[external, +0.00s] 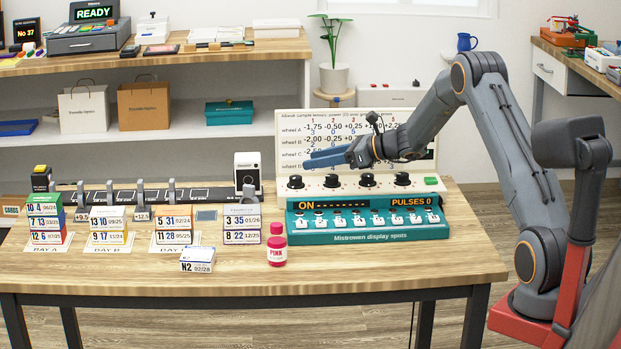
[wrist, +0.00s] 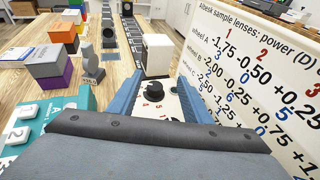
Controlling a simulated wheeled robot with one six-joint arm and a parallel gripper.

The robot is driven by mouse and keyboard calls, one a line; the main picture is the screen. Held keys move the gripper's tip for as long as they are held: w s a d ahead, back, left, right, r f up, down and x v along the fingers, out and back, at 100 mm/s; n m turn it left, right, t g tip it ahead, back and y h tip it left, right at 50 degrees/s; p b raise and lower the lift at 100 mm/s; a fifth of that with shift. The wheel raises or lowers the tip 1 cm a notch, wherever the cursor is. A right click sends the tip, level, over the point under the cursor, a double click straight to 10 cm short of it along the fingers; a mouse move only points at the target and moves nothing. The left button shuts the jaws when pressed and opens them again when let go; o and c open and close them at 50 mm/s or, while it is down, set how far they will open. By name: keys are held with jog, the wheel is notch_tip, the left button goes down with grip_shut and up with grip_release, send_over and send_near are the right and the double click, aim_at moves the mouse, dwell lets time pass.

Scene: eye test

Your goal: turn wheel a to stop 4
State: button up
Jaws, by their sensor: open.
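A row of several black knobs stands on a cream ledge in front of the lens chart (external: 290,125), which lists wheels A and below. The leftmost knob (external: 296,181) is upright. Which knob is wheel A is not readable in the external view. In the wrist view one black knob (wrist: 154,89) with small red numbers around it shows between my fingers and beyond them; its pointer is too small to read. My gripper (external: 308,160) has blue fingers pointing left, above the knobs and in front of the chart. It is open, empty and apart from the knobs.
A teal keypad box (external: 367,237) stands in front of the knobs, its display (external: 362,205) reading ON and PULSES 0. A green button (external: 432,181) is at the ledge's right. A pink bottle (external: 277,250) and a white device (external: 247,172) stand to the left.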

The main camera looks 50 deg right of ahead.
aim_at(297, 177)
jog(key=s+h, duration=0.1)
jog(key=s+f+m+h, duration=0.1)
jog(key=s+a+m+h+p, duration=0.1)
jog(key=shift+s+f, duration=0.1)
jog(key=shift+f, duration=0.25)
jog(key=shift+f+m, duration=0.15)
jog(key=shift+m, duration=0.15)
jog(key=x, duration=0.7)
jog(key=shift+w+a+f+p, duration=0.1)
jog(key=shift+w+f+p, duration=0.15)
jog(key=shift+p, duration=0.15)
jog(key=c, duration=1.1)
